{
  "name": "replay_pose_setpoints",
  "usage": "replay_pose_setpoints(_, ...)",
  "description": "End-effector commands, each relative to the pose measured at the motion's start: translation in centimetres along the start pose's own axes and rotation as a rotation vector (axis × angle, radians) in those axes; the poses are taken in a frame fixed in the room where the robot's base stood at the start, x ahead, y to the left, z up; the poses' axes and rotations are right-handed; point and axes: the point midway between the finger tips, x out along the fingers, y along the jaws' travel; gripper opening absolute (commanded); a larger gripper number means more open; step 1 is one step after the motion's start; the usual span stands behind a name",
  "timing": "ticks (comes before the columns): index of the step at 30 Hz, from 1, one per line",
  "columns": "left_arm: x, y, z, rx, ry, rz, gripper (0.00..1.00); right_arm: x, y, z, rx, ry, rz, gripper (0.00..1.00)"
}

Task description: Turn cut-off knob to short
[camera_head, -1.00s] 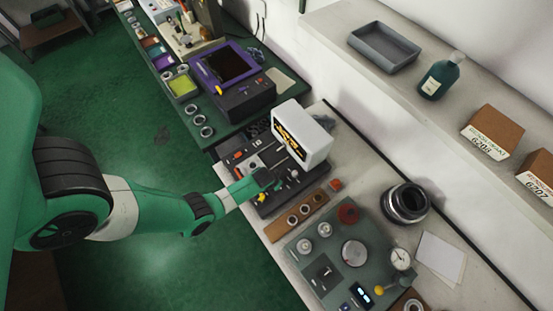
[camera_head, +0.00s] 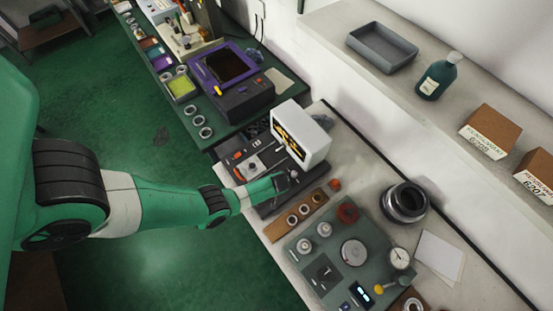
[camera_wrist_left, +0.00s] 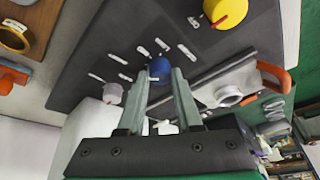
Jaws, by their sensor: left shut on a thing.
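In the left wrist view a blue knob (camera_wrist_left: 160,68) sits on a dark panel (camera_wrist_left: 130,30), with several small white labels beside it, too small to read. My left gripper (camera_wrist_left: 159,78) has its two fingertips on either side of the blue knob and is shut on it. In the head view the left gripper (camera_head: 281,182) is over the front right part of the dark instrument base (camera_head: 268,206), where the knob is hidden. A yellow knob with a red pointer (camera_wrist_left: 225,10) is on the same panel. My right gripper is not in view.
A white display box (camera_head: 303,138) stands behind the gripper. A wooden board with rings (camera_head: 300,213) and a green-grey panel (camera_head: 330,250) lie to the right. In the wrist view a bar with an orange handle (camera_wrist_left: 277,75) lies near the right finger.

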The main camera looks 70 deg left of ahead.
Motion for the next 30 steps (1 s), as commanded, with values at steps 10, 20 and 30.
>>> replay_pose_setpoints(10, 0.0, 0.0, 0.0, -0.005, -0.001, -0.002, 0.0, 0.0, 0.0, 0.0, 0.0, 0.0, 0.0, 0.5)
replay_pose_setpoints(20, 0.0, 0.0, 0.0, -0.004, -0.001, -0.002, 0.64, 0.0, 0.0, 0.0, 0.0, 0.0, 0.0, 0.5)
replay_pose_setpoints(30, -1.9, 0.0, -0.2, -0.003, 0.0, -0.001, 0.64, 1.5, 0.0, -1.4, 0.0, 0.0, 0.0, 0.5)
